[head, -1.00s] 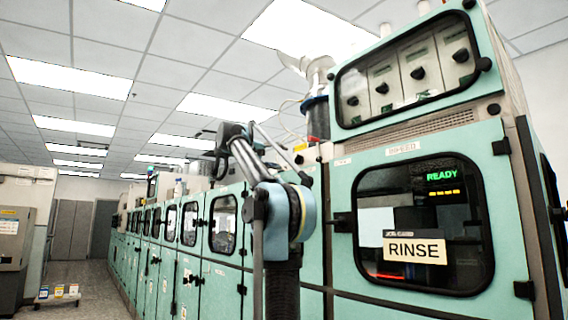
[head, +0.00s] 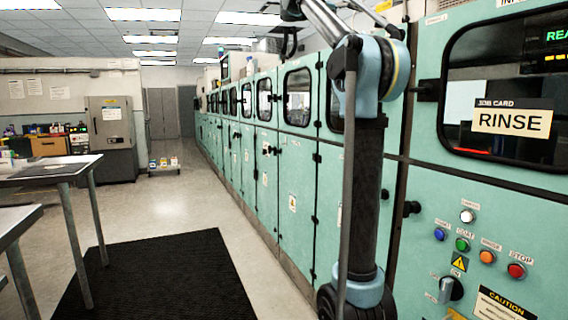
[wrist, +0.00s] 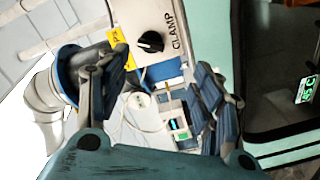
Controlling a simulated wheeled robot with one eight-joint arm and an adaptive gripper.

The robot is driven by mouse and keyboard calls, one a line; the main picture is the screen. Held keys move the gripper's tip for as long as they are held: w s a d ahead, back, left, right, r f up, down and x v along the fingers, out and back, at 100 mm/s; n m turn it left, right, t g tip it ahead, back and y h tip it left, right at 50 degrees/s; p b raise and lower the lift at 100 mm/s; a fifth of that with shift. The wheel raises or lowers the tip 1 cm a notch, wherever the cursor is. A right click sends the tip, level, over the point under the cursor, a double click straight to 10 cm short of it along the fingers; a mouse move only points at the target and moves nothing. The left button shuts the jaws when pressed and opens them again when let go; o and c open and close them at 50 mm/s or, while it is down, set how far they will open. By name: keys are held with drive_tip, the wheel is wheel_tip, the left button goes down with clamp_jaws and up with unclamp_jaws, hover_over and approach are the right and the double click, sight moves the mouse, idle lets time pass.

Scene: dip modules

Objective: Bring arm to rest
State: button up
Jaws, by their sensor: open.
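My arm stands upright in front of the green machine cabinets in the head view, its elbow raised and its far end cut off by the top edge. My gripper (wrist: 162,70) shows in the wrist view with its two dark-blue fingers spread apart. Nothing is held between the fingers. Behind them is a pale machine top with a black knob marked CLAMP (wrist: 151,41), a small device with a lit display (wrist: 178,125) and a thick white pipe (wrist: 45,97).
The green machine (head: 475,210) with a RINSE card (head: 512,122) and several coloured buttons stands close on the right. Metal tables (head: 60,172) are on the left. A black mat (head: 150,280) lies on the floor; the aisle beyond is open to a small cart (head: 164,165).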

wheel_tip(320, 180, down, 17)
drive_tip(key=s+n+y, duration=0.1)
drive_tip(key=s+y, duration=0.2)
drive_tip(key=y, duration=0.1)
drive_tip(key=s+a+f+y, duration=0.4)
drive_tip(key=s+f, duration=0.2)
drive_tip(key=f, duration=1.1)
drive_tip(key=s+a+f+n+t+y, duration=0.1)
drive_tip(key=s+a+f+y, duration=0.4)
drive_tip(key=f, duration=1.2)
drive_tip(key=s+a+f+y, duration=0.35)
drive_tip(key=s+f, duration=0.35)
drive_tip(key=f, duration=1.1)
drive_tip(key=s+f+g, duration=0.4)
drive_tip(key=s+f, duration=0.7)
drive_tip(key=s, duration=0.5)
drive_tip(key=shift+f+g, duration=0.25)
drive_tip(key=shift+g, duration=0.15)
drive_tip(key=shift+w, duration=0.1)
drive_tip(key=shift+w+f, duration=0.2)
drive_tip(key=shift+w, duration=0.25)
